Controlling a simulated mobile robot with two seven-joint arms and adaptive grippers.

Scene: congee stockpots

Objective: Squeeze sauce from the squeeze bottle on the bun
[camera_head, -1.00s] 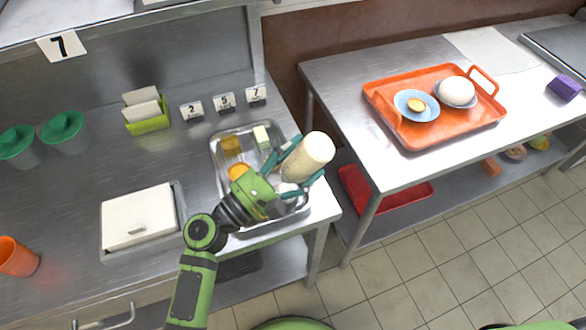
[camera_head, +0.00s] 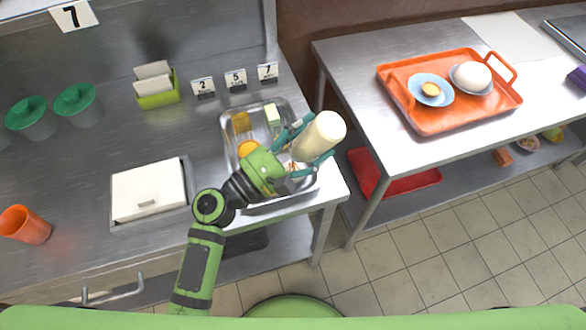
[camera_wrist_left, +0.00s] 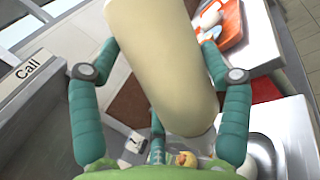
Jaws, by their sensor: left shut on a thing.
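My left gripper (camera_head: 290,151) is shut on a cream-coloured squeeze bottle (camera_head: 318,136), held tilted above the metal tray at the counter's right end. The bottle's nozzle cannot be made out. A round white bun (camera_head: 474,76) sits on a plate on the orange tray (camera_head: 440,126), on the right-hand table, well apart from the bottle. My right gripper is not in view.
A blue plate (camera_head: 430,90) with a small yellow item shares the orange tray. The metal tray (camera_head: 232,170) holds several items under my gripper. Number cards (camera_head: 236,79) stand behind it. A gap separates the counter from the right-hand table (camera_head: 370,120). The table's front left is bare.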

